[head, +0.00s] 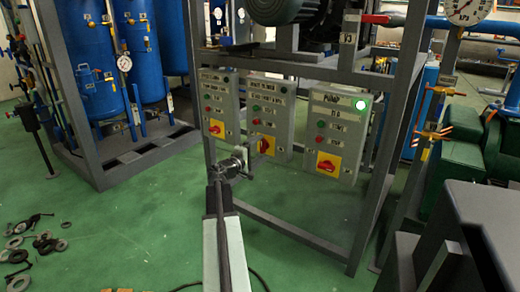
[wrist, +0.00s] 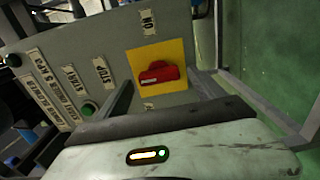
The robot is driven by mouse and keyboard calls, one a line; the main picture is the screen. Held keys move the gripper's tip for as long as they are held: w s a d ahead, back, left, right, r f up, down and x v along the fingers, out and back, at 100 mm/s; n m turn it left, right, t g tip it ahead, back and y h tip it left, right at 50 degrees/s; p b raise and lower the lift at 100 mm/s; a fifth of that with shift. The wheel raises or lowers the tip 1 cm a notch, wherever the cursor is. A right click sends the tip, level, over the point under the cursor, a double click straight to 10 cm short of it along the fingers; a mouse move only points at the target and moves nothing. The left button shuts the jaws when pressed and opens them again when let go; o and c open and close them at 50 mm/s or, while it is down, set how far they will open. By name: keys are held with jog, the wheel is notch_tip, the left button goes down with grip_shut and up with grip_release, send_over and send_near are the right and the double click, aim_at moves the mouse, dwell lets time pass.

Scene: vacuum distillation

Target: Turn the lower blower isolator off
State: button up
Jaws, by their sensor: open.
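Three grey switch boxes hang on the frame in the head view. The middle box (head: 268,112) has a red rotary isolator knob on a yellow plate (head: 264,146). My gripper (head: 243,157) is in front of this plate, at its left side. In the wrist view the red knob (wrist: 158,73) lies roughly sideways on its yellow plate (wrist: 172,50), with an ON label (wrist: 148,22) above it. My gripper (wrist: 163,84) is open, its fingers on either side below the knob. I cannot tell whether they touch it.
The left box (head: 220,95) and the pump box (head: 335,128), with a lit green lamp, carry similar red isolators. Grey frame posts and a low rail (head: 300,232) surround the boxes. Loose dark parts (head: 35,250) lie on the green floor at left.

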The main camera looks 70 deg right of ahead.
jog(key=v, duration=0.6)
jog(key=shift+a, duration=0.3)
